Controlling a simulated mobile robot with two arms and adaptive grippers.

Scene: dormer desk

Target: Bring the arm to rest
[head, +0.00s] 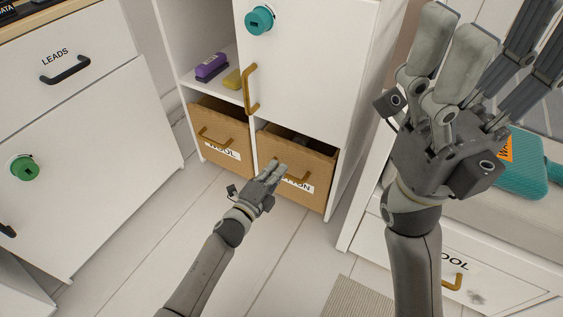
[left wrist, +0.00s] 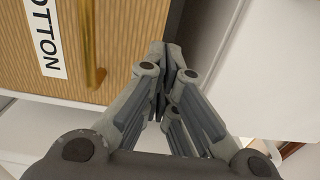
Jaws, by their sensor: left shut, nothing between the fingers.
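My left gripper (head: 275,174) is shut and empty. In the head view it is in front of the brown COTTON drawer (head: 318,163), near its brass handle. In the left wrist view its fingers (left wrist: 165,55) meet beside the corrugated drawer front (left wrist: 135,25), to the right of the brass handle (left wrist: 92,45); I cannot tell whether they touch it. My right gripper (head: 488,50) is large and close to the head camera at the upper right. Its fingers are spread apart with nothing between them.
A brown WOOL drawer (head: 215,137) is left of the COTTON one, under a shelf with a purple item (head: 211,66). A white door with a teal knob (head: 259,20) is above. A teal case (head: 524,170) lies on the bench at right. Floor (head: 285,235) is clear.

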